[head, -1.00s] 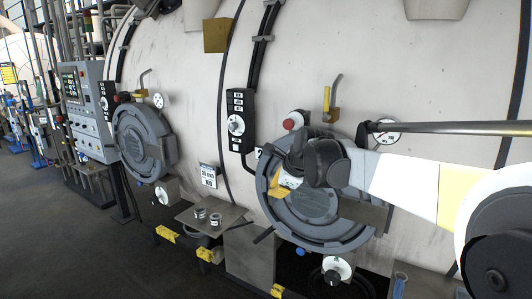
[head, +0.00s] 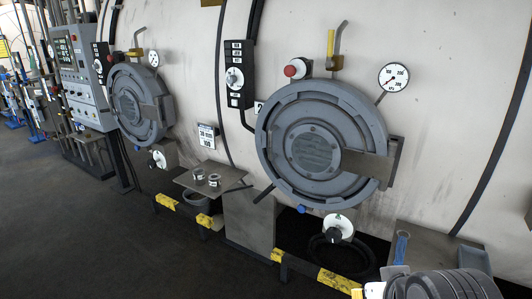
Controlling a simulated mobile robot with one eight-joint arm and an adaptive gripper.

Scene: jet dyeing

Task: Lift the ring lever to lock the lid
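The round grey lid (head: 315,151) of the nearer vessel stands shut in its port, inside a thick grey locking ring (head: 273,165). A thin dark ring lever (head: 264,193) sticks out at the ring's lower left and slants down to the left. A grey hinge arm (head: 372,165) crosses the lid's right side. My gripper is not clearly seen in the head view, and nothing touches the lid or the lever.
A red button (head: 296,68), a yellow-handled valve (head: 332,50) and a pressure gauge (head: 393,78) surround the lid. A white dial (head: 337,227) sits below. A small shelf (head: 225,175) stands left. A ribbed dark shape (head: 440,285), unclear what, fills the bottom right. Floor is clear at left.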

